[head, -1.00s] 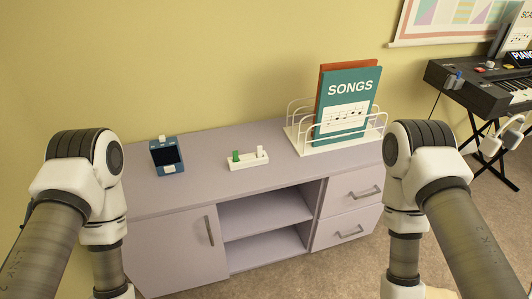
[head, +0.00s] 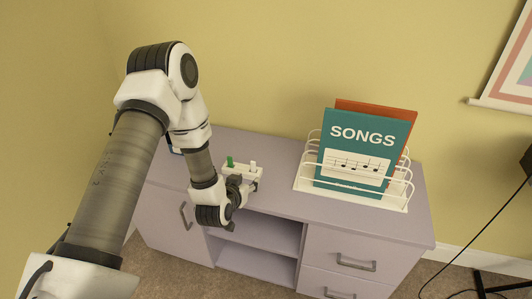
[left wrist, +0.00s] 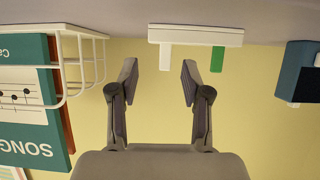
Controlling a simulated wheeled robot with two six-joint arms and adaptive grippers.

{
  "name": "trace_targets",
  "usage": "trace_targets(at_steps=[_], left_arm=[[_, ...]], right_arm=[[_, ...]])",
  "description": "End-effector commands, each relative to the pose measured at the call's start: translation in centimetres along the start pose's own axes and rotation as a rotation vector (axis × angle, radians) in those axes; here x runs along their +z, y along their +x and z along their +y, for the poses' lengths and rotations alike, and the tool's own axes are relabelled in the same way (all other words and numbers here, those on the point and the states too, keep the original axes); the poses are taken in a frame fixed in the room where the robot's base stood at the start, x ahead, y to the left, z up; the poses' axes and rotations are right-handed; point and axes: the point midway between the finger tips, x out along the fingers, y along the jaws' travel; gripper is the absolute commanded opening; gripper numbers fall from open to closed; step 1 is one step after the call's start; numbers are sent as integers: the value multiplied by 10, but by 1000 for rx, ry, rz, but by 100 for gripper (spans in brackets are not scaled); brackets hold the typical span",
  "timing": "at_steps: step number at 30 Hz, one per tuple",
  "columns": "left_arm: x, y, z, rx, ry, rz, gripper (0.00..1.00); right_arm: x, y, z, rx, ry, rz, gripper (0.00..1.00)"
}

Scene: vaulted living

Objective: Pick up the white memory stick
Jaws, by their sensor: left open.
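The white memory stick (head: 253,167) stands upright in a small white holder (head: 243,174) on the cabinet top. A green stick (head: 230,161) stands in the same holder, to its left. In the upside-down left wrist view, the white stick (left wrist: 165,56) and the green stick (left wrist: 217,59) hang from the holder (left wrist: 195,36). My left gripper (left wrist: 159,76) is open and empty. Its fingers point at the holder, with the white stick seen between the fingertips and beyond them. In the head view my left gripper (head: 236,187) is at the holder's front, partly hidden by its wrist.
A white wire rack (head: 400,204) with a teal SONGS book (head: 364,150) and an orange one stands right of the holder. A blue device (left wrist: 300,72) with a small white piece on it stands on the other side, mostly hidden by my arm in the head view.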

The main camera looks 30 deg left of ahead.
Motion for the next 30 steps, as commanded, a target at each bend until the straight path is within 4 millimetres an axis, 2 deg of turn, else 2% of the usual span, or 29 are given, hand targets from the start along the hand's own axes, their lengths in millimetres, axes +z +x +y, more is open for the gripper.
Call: trace_targets(at_steps=[1, 3, 15, 18, 23, 27, 28, 30], left_arm=[[-14, 4, -6, -13, -6, 41, 48], [-22, 12, -9, -20, -6, 68, 48], [-27, 74, -6, -18, -4, 66, 48], [-28, 81, -6, -18, -6, 64, 48], [-28, 81, -6, -17, -6, 63, 48], [-28, 81, -6, -17, -6, 63, 7], [-28, 81, -6, -17, -6, 63, 2], [-28, 80, -6, -17, -6, 62, 2]], right_arm=[[1, -1, 0, 0, 0, -2, 40], [1, 0, 0, 0, 0, -3, 40], [1, 10, 0, 0, 1, -3, 40], [1, 10, 0, 0, 1, -3, 40], [1, 10, 0, 0, 1, -3, 40], [1, 10, 0, 0, 1, -2, 40], [1, 10, 0, 0, 1, -2, 40], [1, 10, 0, 0, 1, -2, 40]])
